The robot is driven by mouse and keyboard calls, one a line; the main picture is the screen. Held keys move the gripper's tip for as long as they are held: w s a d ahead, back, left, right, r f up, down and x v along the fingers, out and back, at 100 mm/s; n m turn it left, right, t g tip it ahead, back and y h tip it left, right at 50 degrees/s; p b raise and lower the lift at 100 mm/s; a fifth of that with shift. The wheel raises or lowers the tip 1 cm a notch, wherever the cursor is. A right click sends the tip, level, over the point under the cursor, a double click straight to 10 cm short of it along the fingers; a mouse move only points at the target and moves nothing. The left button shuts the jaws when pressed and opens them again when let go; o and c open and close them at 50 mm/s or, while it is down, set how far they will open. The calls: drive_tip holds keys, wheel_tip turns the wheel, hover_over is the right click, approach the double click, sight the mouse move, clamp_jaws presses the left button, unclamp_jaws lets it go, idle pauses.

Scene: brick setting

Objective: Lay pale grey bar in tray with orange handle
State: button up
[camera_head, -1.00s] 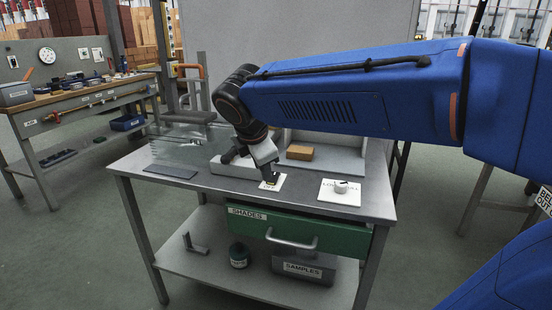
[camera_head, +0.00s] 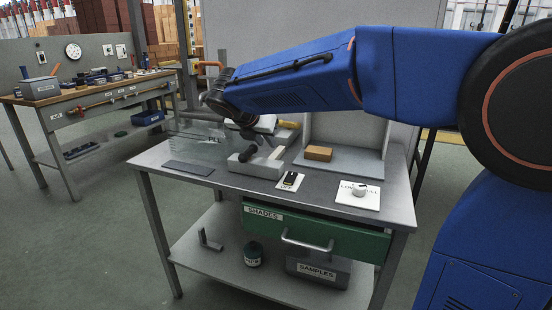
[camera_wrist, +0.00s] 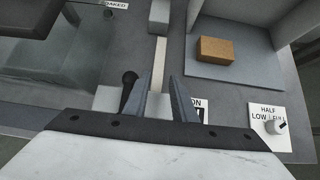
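A pale grey bar (camera_wrist: 159,62) shows as a narrow strip in the wrist view, running between two grey blocks. In the head view, the bar (camera_head: 276,154) lies between the front block (camera_head: 255,168) and the rear one. My gripper (camera_wrist: 158,80) is open, its fingers apart on either side of the bar's line with nothing visibly held; in the head view my gripper (camera_head: 258,140) is above the blocks, its tips hard to make out.
A tan block (camera_head: 318,153) sits in a grey open-sided stand. A switch card (camera_head: 290,181) and a dial card (camera_head: 358,194) lie near the front edge. A clear tank (camera_head: 195,143) and a dark plate (camera_head: 188,168) are at left. A green drawer (camera_head: 318,234) hangs below.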

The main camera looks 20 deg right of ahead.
sight(275, 154)
drive_tip(key=x, duration=1.1)
drive_tip(key=shift+w, duration=0.1)
drive_tip(key=shift+r, duration=0.1)
clamp_jaws()
